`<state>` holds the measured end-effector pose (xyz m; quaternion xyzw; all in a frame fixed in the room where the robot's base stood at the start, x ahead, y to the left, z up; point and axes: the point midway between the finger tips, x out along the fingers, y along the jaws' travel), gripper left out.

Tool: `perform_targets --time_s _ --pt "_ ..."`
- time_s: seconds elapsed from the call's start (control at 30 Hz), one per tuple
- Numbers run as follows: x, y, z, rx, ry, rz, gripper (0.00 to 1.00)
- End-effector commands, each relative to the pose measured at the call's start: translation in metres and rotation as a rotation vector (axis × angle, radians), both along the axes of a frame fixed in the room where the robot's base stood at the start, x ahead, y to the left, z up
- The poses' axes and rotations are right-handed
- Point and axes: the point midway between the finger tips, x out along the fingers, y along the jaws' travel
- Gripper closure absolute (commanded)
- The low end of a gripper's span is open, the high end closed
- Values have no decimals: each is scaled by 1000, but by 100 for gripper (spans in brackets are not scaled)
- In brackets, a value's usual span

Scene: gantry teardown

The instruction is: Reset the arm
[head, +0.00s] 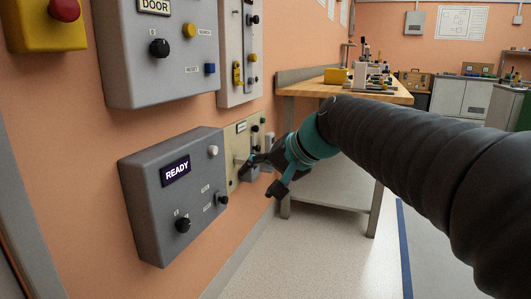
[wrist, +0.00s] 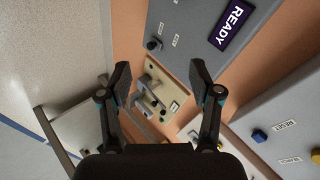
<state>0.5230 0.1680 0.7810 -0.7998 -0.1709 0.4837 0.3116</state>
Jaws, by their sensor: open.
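My gripper (head: 262,172) is at the end of my arm, in front of a beige wall panel (head: 231,142) with a lever or handle and small knobs. In the wrist view my gripper (wrist: 160,82) has its two fingers spread wide with nothing between them. The beige panel (wrist: 178,93) shows beyond and between the fingers, with a grey handle-like part (wrist: 148,103) on it. I cannot tell whether the fingers touch anything. A grey box (head: 150,215) left of the panel has a lit display (head: 176,171) reading READY, plus knobs.
A larger grey DOOR box (head: 130,75) with a black knob, yellow and blue buttons hangs above. A red button on a yellow box (head: 35,35) is at upper left. A wooden workbench (head: 300,88) with equipment stands behind my arm. Floor (head: 340,255) below is clear.

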Motion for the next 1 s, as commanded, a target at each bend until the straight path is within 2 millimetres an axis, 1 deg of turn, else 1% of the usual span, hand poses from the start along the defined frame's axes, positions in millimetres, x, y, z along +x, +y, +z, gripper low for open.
perform_targets --time_s 0.03,0.07,0.1,0.17,0.2,0.27,0.3,0.4,0.5,0.57,0.63,0.7,0.8,1.0 --pt "-20 -17 -15 -86 6 4 36" --pt "-31 -27 -26 -139 10 8 36" --pt "-47 -42 -40 -209 14 15 36" --pt "-71 -64 -60 -313 21 27 36" --pt "-89 -78 -73 -378 27 37 36" --pt "-115 -98 -89 -471 34 53 36" --pt "-131 -111 -98 -527 37 64 36" --pt "-170 -138 -116 -643 46 79 36" --pt "-201 -156 -125 -712 50 81 36" --pt "-215 -161 -125 -730 45 75 36" --pt "-223 -163 -121 -729 31 61 36" --pt "-226 -166 -111 -729 9 45 36" --pt "-228 -168 -102 -729 -10 30 36" --pt "-228 -168 -100 -728 -10 27 36"
